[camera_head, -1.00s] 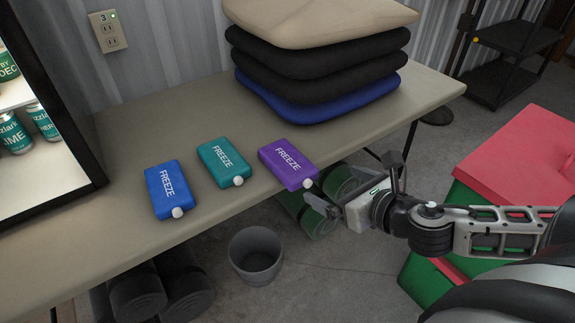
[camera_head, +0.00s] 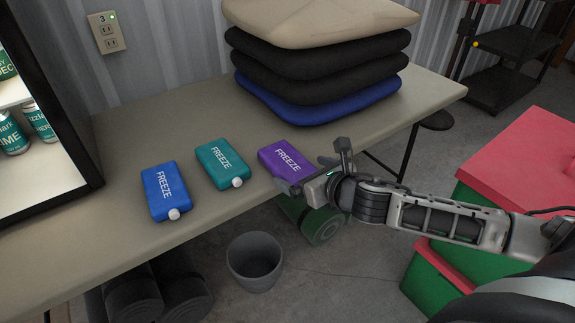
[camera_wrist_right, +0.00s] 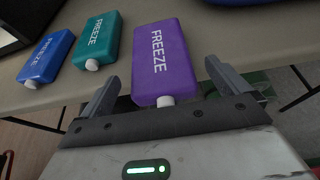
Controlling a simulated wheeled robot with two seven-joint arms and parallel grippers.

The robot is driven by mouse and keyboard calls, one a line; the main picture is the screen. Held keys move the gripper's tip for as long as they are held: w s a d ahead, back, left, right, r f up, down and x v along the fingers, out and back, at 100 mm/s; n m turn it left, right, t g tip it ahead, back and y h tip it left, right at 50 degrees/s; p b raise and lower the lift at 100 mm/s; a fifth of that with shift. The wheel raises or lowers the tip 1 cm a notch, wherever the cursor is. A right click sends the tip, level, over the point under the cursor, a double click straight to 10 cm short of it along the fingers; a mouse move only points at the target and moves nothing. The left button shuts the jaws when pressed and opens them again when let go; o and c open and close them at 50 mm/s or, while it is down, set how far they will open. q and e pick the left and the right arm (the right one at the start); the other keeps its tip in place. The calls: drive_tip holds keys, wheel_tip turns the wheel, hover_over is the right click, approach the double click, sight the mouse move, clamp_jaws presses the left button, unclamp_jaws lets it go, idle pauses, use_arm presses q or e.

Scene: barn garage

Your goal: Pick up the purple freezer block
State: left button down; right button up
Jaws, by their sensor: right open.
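The purple freezer block (camera_head: 284,158) lies flat on the table near its front edge, at the right end of a row of three blocks. In the right wrist view the purple block (camera_wrist_right: 162,62) lies straight ahead, its white cap toward me. My right gripper (camera_head: 308,176) is open at the block's capped end. In the right wrist view the fingers of the right gripper (camera_wrist_right: 168,88) stand on either side of the capped end, with no grip on it. The cap is hidden in the head view. My left gripper is not in view.
A teal block (camera_head: 222,164) and a blue block (camera_head: 165,191) lie to the left. Stacked cushions (camera_head: 315,75) stand behind on the table (camera_head: 150,125). A lit cabinet (camera_head: 88,150) is at the left. A grey bin (camera_head: 254,262) and red-green boxes (camera_head: 520,170) are on the floor.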

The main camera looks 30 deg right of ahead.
sight(296, 169)
drive_tip(key=x, duration=0.3)
drive_tip(key=shift+w+f, duration=0.15)
drive_tip(key=shift+c, duration=0.3)
drive_tip(key=c, duration=1.3)
drive_tip(key=shift+c, duration=0.2)
